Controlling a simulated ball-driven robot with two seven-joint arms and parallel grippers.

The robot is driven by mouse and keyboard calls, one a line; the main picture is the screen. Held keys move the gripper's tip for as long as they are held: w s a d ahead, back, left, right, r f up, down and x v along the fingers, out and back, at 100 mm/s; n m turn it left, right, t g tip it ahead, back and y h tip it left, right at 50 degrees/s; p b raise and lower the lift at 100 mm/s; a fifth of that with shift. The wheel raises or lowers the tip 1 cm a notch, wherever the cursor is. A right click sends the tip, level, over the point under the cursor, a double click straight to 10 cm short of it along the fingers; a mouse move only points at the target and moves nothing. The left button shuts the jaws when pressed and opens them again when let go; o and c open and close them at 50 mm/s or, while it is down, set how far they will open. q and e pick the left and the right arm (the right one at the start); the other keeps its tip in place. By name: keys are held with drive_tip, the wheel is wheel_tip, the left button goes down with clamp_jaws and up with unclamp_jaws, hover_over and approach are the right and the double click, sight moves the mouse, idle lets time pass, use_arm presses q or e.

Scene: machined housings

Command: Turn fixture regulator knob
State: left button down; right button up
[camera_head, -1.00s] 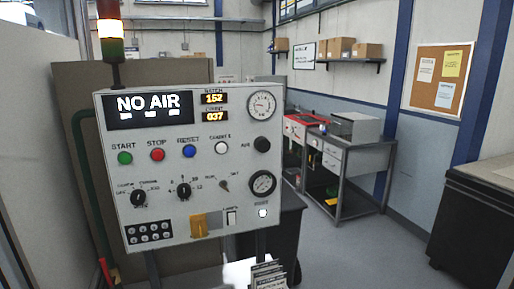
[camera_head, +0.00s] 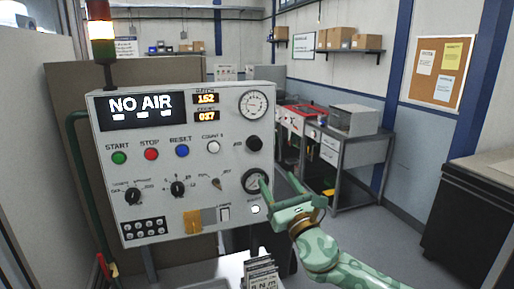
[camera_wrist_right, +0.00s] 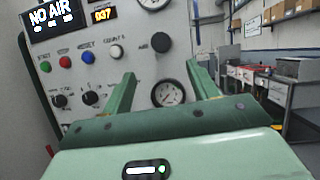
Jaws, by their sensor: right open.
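The grey control panel (camera_head: 205,150) stands upright on the left with its display reading "NO AIR". A plain black round knob (camera_head: 254,143) sits on its right side, between two gauges; its small label is hard to read. It also shows in the right wrist view (camera_wrist_right: 161,42). The lower gauge (camera_head: 255,181) is just below it. My right gripper (camera_head: 277,180) is open and empty, low and to the right of the knob in the head view. In the right wrist view its fingers (camera_wrist_right: 160,68) point toward the panel, with the lower gauge between them. My left gripper is out of view.
Several buttons and selector knobs (camera_head: 177,188) cover the panel's left and middle. A yellow part (camera_head: 193,222) sticks out at the bottom. Below is a stack of dark labelled pieces (camera_head: 261,272). A workbench (camera_head: 345,140) stands behind on the right, with open floor before it.

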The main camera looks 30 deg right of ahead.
sight(256, 146)
drive_tip(key=p+x, duration=0.1)
drive_tip(key=x, duration=1.2)
drive_tip(key=shift+w+d+f, duration=0.1)
drive_tip(key=shift+w+f, duration=0.05)
drive_tip(key=c, duration=1)
